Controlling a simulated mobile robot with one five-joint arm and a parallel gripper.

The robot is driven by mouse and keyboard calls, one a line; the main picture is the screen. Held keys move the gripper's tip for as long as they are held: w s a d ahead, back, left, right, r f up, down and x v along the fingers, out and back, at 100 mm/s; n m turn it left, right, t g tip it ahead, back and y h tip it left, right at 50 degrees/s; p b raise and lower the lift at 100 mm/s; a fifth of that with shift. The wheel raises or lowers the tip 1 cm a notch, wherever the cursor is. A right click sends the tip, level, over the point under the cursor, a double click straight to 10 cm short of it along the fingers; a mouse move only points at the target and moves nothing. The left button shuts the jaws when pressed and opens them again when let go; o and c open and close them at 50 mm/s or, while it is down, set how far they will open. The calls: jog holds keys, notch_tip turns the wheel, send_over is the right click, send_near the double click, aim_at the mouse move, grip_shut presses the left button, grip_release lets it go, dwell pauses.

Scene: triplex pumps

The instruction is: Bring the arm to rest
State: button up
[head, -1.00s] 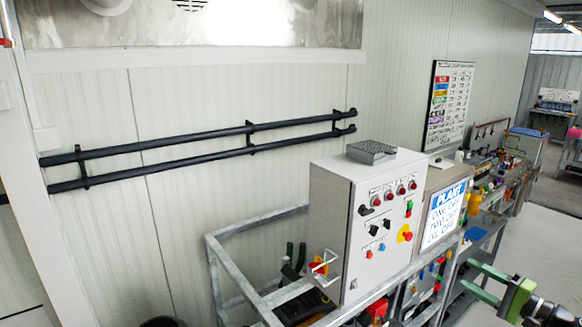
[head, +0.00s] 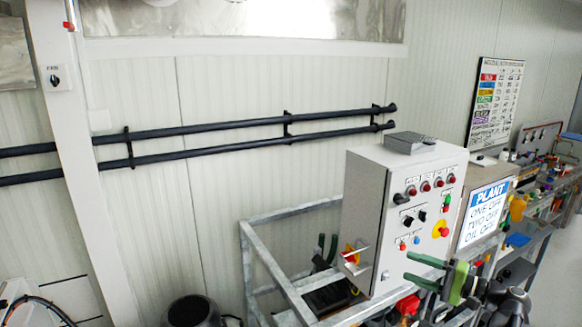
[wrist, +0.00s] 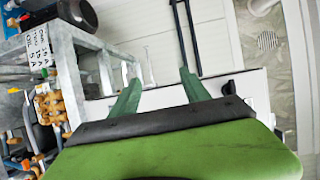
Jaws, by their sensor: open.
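My gripper (head: 409,268) shows at the lower right of the head view, in front of the lower part of the grey control cabinet (head: 370,180). Its two green fingers are spread apart and point left, with nothing between them. Whether they touch the cabinet cannot be told, but no contact shows. In the wrist view the gripper (wrist: 160,79) also stands open and empty, its green body filling the bottom of the picture. The rest of my arm is mostly out of view or cut off at the lower right.
The cabinet, with lamps and switches, stands by a galvanised frame (head: 247,270). A grey box (head: 410,143) lies on its top. A PLANT sign (head: 487,210) and a cluttered bench (head: 540,215) continue right. Dark pipes (head: 220,130) run along the wall. A dark round bin (head: 192,310) stands low.

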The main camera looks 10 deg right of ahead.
jog(key=w+a+f+n+g+y+b, duration=0.1)
jog(key=w+a+f+g, duration=0.15)
jog(key=a, duration=0.45)
jog(key=w+a+f+n+g+b, duration=0.1)
jog(key=w+a+f+n+g, duration=0.1)
jog(key=a+f, duration=0.35)
jog(key=w+a+f+n+g+y+b, duration=0.1)
jog(key=w+a+f+g, duration=0.15)
jog(key=a, duration=0.55)
jog(key=s+a+f+n+g+h+b, duration=0.1)
jog(key=a+f+n+g+b, duration=0.1)
jog(key=a+f, duration=0.45)
jog(key=s+a+f+n+g+h+b, duration=0.1)
jog(key=a+f+n+g+h+b, duration=0.2)
jog(key=a, duration=0.7)
jog(key=s+a+f+n+g+h, duration=0.1)
jog(key=s+a+f+g+h, duration=0.25)
jog(key=f, duration=0.65)
jog(key=d+f+t+h, duration=0.1)
jog(key=d+f+h, duration=0.1)
jog(key=d+h, duration=0.3)
jog(key=d, duration=0.3)
jog(key=shift+t, duration=0.35)
